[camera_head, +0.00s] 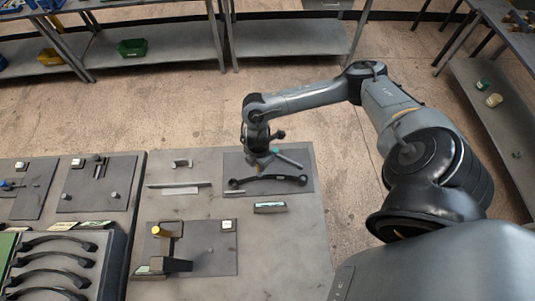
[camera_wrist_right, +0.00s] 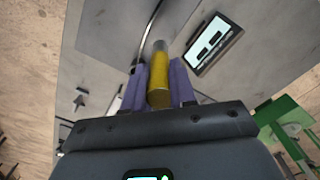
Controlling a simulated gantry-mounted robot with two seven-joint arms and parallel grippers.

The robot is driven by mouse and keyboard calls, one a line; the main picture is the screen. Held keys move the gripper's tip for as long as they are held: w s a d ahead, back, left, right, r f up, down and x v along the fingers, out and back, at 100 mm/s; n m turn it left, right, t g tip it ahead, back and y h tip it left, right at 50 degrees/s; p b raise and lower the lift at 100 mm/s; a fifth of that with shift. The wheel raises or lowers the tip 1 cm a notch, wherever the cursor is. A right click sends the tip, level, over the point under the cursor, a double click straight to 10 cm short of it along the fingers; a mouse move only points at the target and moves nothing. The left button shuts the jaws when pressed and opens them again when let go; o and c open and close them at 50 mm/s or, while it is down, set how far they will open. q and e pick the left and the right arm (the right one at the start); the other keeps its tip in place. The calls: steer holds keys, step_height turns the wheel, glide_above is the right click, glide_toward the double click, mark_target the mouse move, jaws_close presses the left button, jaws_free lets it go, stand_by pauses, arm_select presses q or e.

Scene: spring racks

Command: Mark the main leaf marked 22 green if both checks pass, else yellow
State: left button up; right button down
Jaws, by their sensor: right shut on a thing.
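A dark, bowed leaf (camera_head: 268,181) lies on the dark mat (camera_head: 303,157) at the back right of the bench. I cannot read any number on it. My right gripper (camera_head: 260,163) is just above and behind this leaf in the head view. In the right wrist view its purple fingers (camera_wrist_right: 158,88) are shut on a yellow marker (camera_wrist_right: 159,78) with a grey end. Whether the marker touches the leaf cannot be told. Several more dark leaves (camera_head: 56,262) lie in a rack at the lower left. My left gripper is not in view.
A fixture (camera_head: 176,264) with a yellow-topped post stands on the front mat (camera_head: 214,262). A small display (camera_head: 270,207) sits in front of the leaf, and a display (camera_wrist_right: 214,43) shows in the wrist view. Small blocks and a flat strip (camera_head: 180,185) lie left of the leaf.

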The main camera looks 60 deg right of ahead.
steer(key=s+d+f+n+b, duration=0.1)
steer(key=d+f+b, duration=0.3)
steer(key=f+b, duration=0.1)
steer(key=shift+s+f+n+b, duration=0.2)
steer(key=shift+f+n+b, duration=0.2)
steer(key=shift+b, duration=0.45)
steer(key=shift+r, duration=0.1)
stand_by(0.6)
steer(key=shift+f, duration=0.5)
stand_by(0.4)
stand_by(0.6)
steer(key=shift+f, duration=0.15)
stand_by(0.7)
